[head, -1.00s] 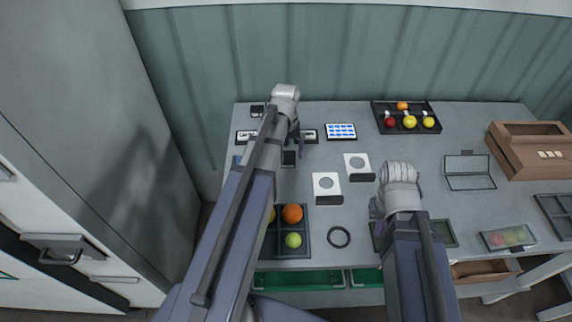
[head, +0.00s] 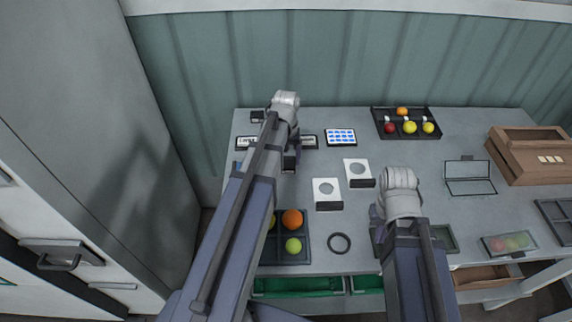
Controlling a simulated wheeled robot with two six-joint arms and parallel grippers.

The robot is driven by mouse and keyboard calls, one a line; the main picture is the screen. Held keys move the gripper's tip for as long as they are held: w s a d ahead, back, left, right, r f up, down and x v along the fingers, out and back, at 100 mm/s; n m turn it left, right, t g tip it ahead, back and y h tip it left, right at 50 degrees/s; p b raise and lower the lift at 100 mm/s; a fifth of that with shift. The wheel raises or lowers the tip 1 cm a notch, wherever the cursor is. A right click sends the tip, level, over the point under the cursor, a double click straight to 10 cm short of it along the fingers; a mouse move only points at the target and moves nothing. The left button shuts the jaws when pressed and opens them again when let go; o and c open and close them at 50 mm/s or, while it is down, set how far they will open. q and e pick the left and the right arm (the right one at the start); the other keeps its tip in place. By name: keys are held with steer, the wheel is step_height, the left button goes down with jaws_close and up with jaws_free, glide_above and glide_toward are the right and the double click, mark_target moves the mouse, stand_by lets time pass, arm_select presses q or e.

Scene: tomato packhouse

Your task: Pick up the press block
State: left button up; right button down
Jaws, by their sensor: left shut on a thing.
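My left gripper (head: 294,150) is over the back left of the table, mostly hidden behind its own wrist and forearm. It is shut on a small dark block, which I take to be the press block (head: 289,164); only part of it shows just below the wrist. I cannot tell whether the block touches the table. My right gripper (head: 376,214) is low over the front middle of the table, mostly hidden by its wrist, so its jaw opening does not show.
Two white cards with round holes (head: 326,189) (head: 357,168) lie mid-table. A blue-and-white panel (head: 340,137) is behind them. A divided fruit tray (head: 303,249) and black ring (head: 339,243) are in front. Another fruit tray (head: 382,124) stands at the back; a brown box (head: 520,165) is right.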

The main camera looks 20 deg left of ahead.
mark_target(286, 158)
arm_select(q)
steer(key=shift+r, duration=0.1)
arm_select(e)
steer(key=shift+r, duration=0.1)
